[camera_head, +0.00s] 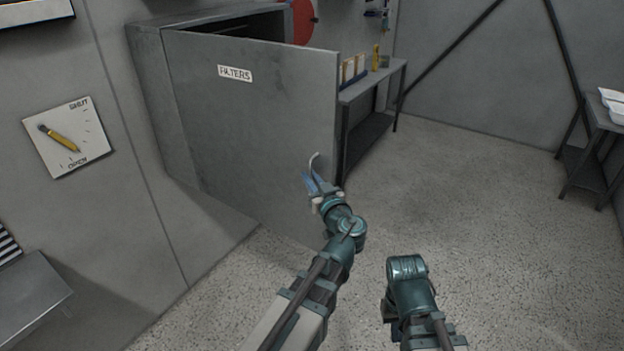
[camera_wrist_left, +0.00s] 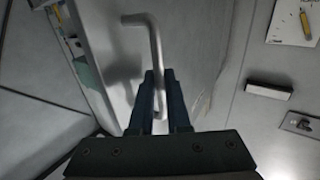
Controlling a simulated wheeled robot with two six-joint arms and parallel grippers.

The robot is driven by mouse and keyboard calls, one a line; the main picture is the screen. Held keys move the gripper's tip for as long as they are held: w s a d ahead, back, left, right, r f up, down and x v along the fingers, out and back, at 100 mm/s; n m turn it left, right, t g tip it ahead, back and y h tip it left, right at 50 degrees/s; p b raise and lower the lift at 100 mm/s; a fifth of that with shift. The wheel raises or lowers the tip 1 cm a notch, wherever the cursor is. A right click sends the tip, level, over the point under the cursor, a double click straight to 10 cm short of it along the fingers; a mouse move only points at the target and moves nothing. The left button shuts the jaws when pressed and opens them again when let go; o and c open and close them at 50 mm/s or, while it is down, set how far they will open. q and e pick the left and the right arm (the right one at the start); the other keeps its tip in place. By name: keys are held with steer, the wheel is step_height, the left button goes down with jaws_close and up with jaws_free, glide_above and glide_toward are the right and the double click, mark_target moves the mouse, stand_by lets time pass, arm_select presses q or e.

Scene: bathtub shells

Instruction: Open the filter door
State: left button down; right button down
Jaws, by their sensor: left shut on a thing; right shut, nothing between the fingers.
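The grey filter door (camera_head: 255,115) with its "FILTERS" label (camera_head: 235,73) stands swung out from the grey cabinet (camera_head: 148,85), with a dark gap showing above its top edge. Its bent metal handle (camera_head: 314,160) is near the door's free edge. My left gripper (camera_head: 312,182) is at the handle; in the left wrist view its dark fingers (camera_wrist_left: 160,100) are shut around the handle bar (camera_wrist_left: 156,50). My right arm (camera_head: 408,275) is low in the head view, apart from the door, and its fingers do not show.
A lever dial (camera_head: 68,138) marked SHUT and OPEN is on the left wall. A shelf table (camera_head: 378,85) with small items stands behind the door's free edge. Another table (camera_head: 602,125) holds white trays at the far right. The floor (camera_head: 470,170) between is clear.

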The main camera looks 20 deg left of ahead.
arm_select(q)
steer(key=shift+s+a, duration=0.15)
steer(key=shift+a, duration=0.05)
steer(key=c, duration=1.2)
jaws_free()
steer(key=shift+a, duration=0.1)
steer(key=shift+o, duration=0.2)
